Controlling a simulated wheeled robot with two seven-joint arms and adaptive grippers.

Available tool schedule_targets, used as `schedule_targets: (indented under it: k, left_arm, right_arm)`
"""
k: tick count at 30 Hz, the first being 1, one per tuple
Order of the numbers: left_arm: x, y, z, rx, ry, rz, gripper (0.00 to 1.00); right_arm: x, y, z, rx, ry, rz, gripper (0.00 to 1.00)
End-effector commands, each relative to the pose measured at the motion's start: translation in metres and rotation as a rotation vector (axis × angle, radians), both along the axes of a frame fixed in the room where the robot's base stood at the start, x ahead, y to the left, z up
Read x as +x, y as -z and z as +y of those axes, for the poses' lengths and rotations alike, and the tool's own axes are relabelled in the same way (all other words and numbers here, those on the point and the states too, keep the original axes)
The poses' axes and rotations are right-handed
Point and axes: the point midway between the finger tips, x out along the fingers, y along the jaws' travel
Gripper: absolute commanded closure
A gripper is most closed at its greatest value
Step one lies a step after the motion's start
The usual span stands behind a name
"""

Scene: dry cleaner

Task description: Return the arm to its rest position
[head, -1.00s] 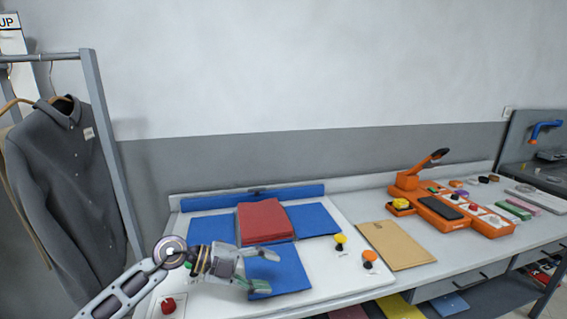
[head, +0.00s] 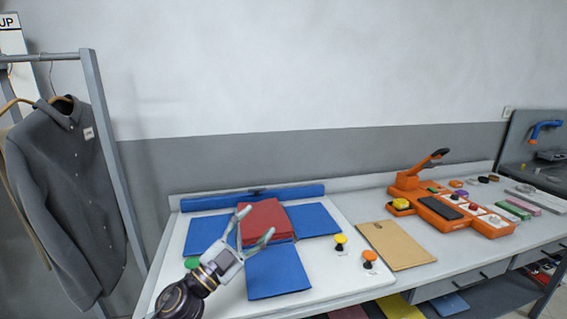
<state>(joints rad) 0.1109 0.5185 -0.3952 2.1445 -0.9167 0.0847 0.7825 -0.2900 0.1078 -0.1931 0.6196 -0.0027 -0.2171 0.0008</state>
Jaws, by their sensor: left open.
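My left gripper (head: 256,226) is open and empty. Its arm comes in from the lower left, and its two fingers point up and right, in front of a folded red cloth (head: 267,216) in this view. I cannot tell whether the fingers touch the cloth. The red cloth lies at the middle of a board with blue panels (head: 278,272) on the white table. My right gripper is not in view.
A yellow button (head: 340,239), an orange button (head: 369,256) and a green button (head: 192,263) sit around the panels. A brown envelope (head: 397,245) and an orange device (head: 450,212) lie to the right. A grey shirt (head: 65,190) hangs at the left.

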Motion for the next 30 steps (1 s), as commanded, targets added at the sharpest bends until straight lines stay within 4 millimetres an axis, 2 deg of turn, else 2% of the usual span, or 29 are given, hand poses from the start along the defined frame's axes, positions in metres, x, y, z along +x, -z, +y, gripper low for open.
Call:
schedule_targets:
  k: [8, 14, 23, 30]
  left_arm:
    - [0.014, 0.023, 0.047, -0.146, -0.229, 0.159, 0.43]
    - [0.016, 0.056, 0.081, -0.213, -0.386, 0.309, 0.43]
    - [0.002, 0.123, 0.125, -0.259, -0.595, 0.583, 0.43]
    - [-0.029, 0.186, 0.15, -0.25, -0.725, 0.839, 0.43]
  right_arm:
    - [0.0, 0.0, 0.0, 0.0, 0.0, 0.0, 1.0]
    - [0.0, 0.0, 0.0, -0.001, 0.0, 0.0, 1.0]
    - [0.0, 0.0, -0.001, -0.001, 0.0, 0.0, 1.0]
    - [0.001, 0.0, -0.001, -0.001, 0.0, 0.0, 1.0]
